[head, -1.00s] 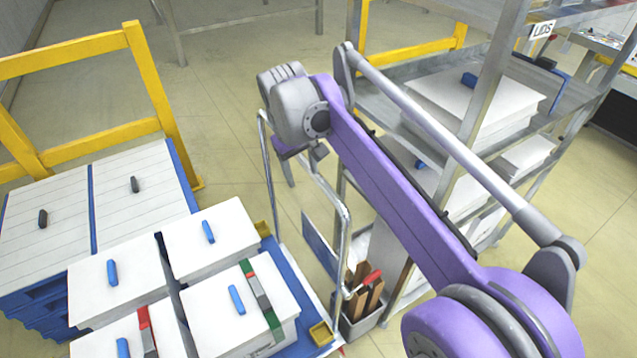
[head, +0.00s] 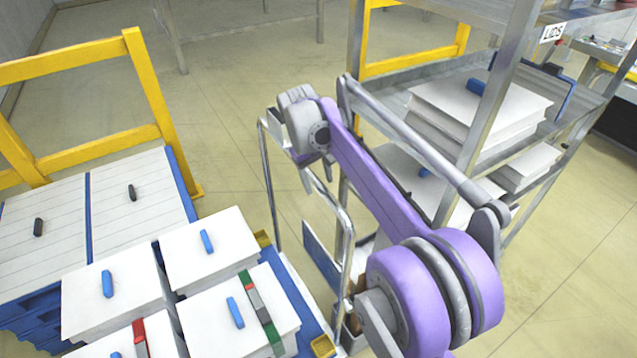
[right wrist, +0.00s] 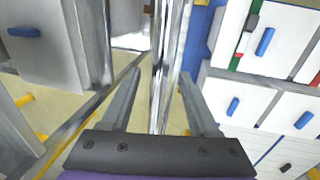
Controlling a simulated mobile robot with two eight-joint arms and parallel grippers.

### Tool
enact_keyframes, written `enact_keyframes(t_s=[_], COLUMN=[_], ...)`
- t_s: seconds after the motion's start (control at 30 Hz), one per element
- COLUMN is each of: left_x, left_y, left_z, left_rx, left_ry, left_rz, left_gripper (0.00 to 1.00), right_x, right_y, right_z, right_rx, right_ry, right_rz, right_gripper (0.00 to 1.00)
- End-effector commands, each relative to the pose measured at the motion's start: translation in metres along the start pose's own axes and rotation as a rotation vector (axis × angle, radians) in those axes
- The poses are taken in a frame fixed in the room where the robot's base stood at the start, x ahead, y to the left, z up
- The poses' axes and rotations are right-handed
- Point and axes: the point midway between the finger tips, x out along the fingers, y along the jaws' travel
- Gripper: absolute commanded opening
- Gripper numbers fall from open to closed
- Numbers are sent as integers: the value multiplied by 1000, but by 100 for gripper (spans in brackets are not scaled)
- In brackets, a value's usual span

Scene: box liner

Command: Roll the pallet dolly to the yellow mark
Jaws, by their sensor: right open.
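The pallet dolly (head: 312,320) is a blue platform with yellow corner pieces, at the bottom of the head view. It carries several white boxes (head: 210,245) with blue handles. Its bent steel push handle (head: 270,190) rises at the right end. My right gripper (head: 318,176) is open and points down by the handle's top. In the right wrist view, a shiny upright handle tube (right wrist: 166,65) lies between my open fingers (right wrist: 158,88), with gaps to both sides; contact is not visible. My left gripper is out of view. I cannot make out a yellow floor mark.
A grey metal shelf (head: 497,95) with white lids and a "LIDS" sign stands close at right. A yellow barrier (head: 150,85) and a blue-edged white-panelled stack (head: 140,200) stand at left. The floor (head: 235,120) beyond the handle is open.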

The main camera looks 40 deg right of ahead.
Motion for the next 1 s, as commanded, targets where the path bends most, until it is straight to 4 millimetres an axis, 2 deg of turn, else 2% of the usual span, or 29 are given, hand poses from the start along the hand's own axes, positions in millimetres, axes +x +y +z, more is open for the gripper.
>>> enact_keyframes(t_s=[0.13,0.4,0.73,1.0], left_x=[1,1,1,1], left_y=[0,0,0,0], left_z=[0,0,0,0], left_rx=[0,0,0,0], left_ry=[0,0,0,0], left_rz=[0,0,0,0], left_gripper=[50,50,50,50], right_x=[8,9,9,8], right_y=[0,0,0,0], right_z=[0,0,0,0], right_rx=[0,0,0,0], right_ry=[0,1,1,1], right_rz=[0,0,0,0], right_gripper=[61,59,0,0])
